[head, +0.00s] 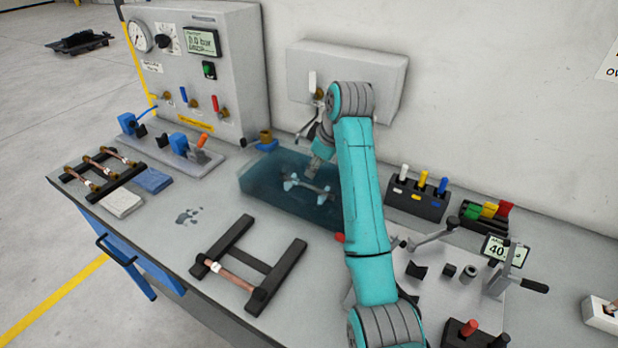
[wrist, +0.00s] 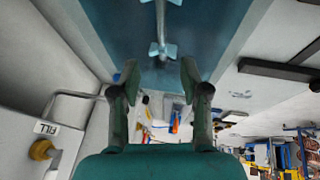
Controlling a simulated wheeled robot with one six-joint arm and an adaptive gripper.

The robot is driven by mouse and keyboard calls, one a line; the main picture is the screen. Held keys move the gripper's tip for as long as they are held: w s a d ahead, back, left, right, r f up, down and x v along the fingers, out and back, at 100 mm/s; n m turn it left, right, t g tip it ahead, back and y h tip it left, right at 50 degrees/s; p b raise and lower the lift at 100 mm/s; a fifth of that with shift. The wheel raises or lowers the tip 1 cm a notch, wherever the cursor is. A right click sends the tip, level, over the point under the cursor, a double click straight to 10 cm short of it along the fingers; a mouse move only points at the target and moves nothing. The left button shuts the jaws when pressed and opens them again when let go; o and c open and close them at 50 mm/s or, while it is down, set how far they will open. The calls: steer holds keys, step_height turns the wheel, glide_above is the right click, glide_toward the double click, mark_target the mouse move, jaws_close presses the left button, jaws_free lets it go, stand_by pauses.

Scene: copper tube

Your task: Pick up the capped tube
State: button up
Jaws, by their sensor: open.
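A copper tube (head: 230,276) with a white label lies across the left end of a black H-shaped rack (head: 268,268) at the front of the bench. Several more copper tubes (head: 103,170) lie on a black rack at the far left. I cannot tell caps on any of them. My gripper (wrist: 160,80) is open and empty, with fingers apart; in the head view it is partly hidden by my arm. It is over the blue water tank (head: 262,200), away from the front rack. A pale blue two-ended bar (head: 308,190) is in the tank, in front of my fingers in the wrist view (wrist: 160,48).
A gauge panel (head: 225,80) stands at the back left and a white wall box (head: 385,75) behind the tank. Coloured-handle blocks (head: 417,197) and a lever fixture (head: 450,272) are at right.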

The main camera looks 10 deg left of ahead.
mark_target(305, 184)
steer(key=x, duration=1)
steer(key=shift+s+a+f, duration=0.1)
steer(key=shift+a, duration=0.05)
jaws_close()
